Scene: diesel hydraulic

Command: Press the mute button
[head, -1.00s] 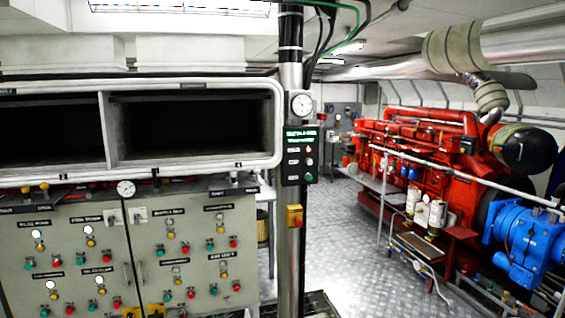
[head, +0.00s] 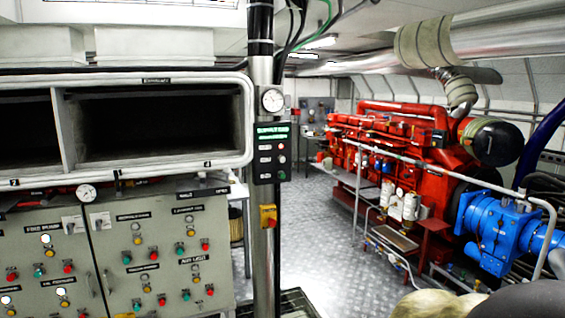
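A black control box (head: 272,153) is mounted on a vertical metal pole (head: 262,220) near the middle of the head view. It has a lit green text display (head: 271,132) at its top. The labels are too small to read, so I cannot tell which one is the mute button. My gripper is not in view.
A yellow box with a red button (head: 267,216) is lower on the pole, below a round gauge (head: 272,100). A grey panel (head: 160,235) with many coloured buttons stands at left. A red engine (head: 400,160) and blue machine (head: 497,235) stand at right. Checkered floor (head: 310,225) lies between.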

